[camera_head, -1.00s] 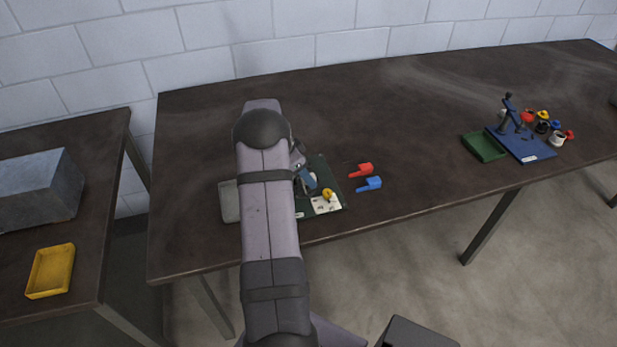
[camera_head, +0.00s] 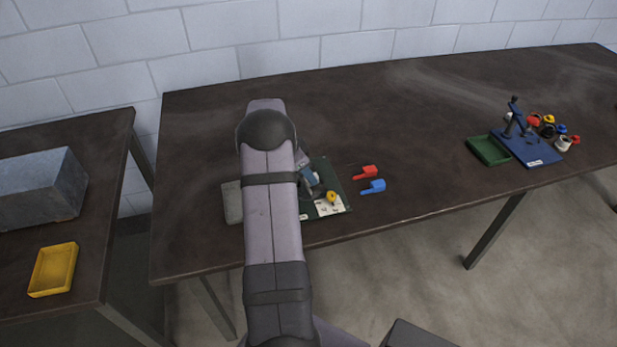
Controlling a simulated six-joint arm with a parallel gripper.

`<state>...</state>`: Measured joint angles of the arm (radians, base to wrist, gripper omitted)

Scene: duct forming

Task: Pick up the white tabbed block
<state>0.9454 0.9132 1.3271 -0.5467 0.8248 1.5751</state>
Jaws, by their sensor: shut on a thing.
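My gripper (camera_head: 309,180) is small in view and partly hidden behind my arm. It is low over the dark green board (camera_head: 333,176) near the front edge of the long table. It is shut, with a small pale piece that looks like the white tabbed block (camera_head: 317,182) at its fingers. The block is too small and too covered to show its tab, or whether it touches the board.
A red piece (camera_head: 366,172) and a blue piece (camera_head: 374,186) lie right of the board. A grey tray (camera_head: 231,203) is left of it, partly behind my arm. A green tray (camera_head: 487,150) and a blue board (camera_head: 535,155) with several small parts stand farther right. The table between is clear.

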